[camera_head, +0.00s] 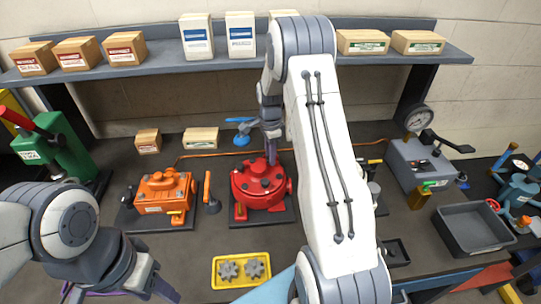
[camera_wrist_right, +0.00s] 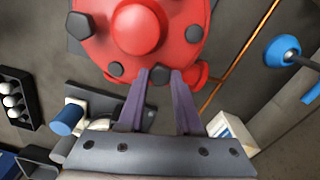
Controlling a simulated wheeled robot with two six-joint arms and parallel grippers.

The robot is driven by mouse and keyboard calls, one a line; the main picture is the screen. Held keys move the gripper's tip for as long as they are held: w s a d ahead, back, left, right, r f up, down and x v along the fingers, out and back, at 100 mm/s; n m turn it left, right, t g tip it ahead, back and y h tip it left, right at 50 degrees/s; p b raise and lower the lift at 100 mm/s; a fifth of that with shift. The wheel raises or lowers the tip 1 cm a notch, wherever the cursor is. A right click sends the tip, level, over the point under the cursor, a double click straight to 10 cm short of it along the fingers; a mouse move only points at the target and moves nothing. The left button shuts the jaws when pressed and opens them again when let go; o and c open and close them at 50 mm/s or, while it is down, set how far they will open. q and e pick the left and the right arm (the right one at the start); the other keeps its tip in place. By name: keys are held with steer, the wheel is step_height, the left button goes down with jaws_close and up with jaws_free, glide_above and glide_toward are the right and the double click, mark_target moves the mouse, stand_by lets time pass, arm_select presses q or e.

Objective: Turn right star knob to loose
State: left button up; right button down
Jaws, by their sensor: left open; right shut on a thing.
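The red round motor (camera_head: 258,188) stands on a dark base plate in the middle of the bench, with several dark knobs on its top. It also fills the upper part of the right wrist view (camera_wrist_right: 183,35). My right gripper (camera_head: 271,160) reaches down to the motor's far side. In the right wrist view its purple fingers (camera_wrist_right: 160,76) are shut on a dark star knob (camera_wrist_right: 159,75) at the motor's rim. The knob's turned position cannot be told. My left gripper (camera_head: 120,292) is open and empty at the lower left, away from the motor.
An orange motor (camera_head: 163,192) stands left of the red one. A yellow tray (camera_head: 217,281) with two grey gears lies in front. A grey bin (camera_head: 473,228) and a gauge unit (camera_head: 420,165) stand at the right. A shelf (camera_head: 160,62) with boxes runs behind. My right arm hides part of the bench.

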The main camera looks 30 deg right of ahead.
steer(key=n, duration=0.5)
steer(key=shift+n+b, duration=0.3)
steer(key=shift+b, duration=0.1)
steer(key=n, duration=0.5)
steer(key=shift+b, duration=0.3)
steer(key=n, duration=0.5)
steer(key=shift+n, duration=0.4)
steer(key=n, duration=0.6)
steer(key=shift+f+b, duration=0.1)
steer(key=shift+b, duration=0.3)
steer(key=n, duration=0.5)
steer(key=shift+s+n, duration=0.1)
steer(key=shift+n, duration=0.3)
steer(key=n, duration=1.1)
steer(key=shift+f, duration=0.1)
steer(key=n, duration=0.5)
steer(key=shift+s, duration=0.1)
steer(key=shift+n, duration=0.4)
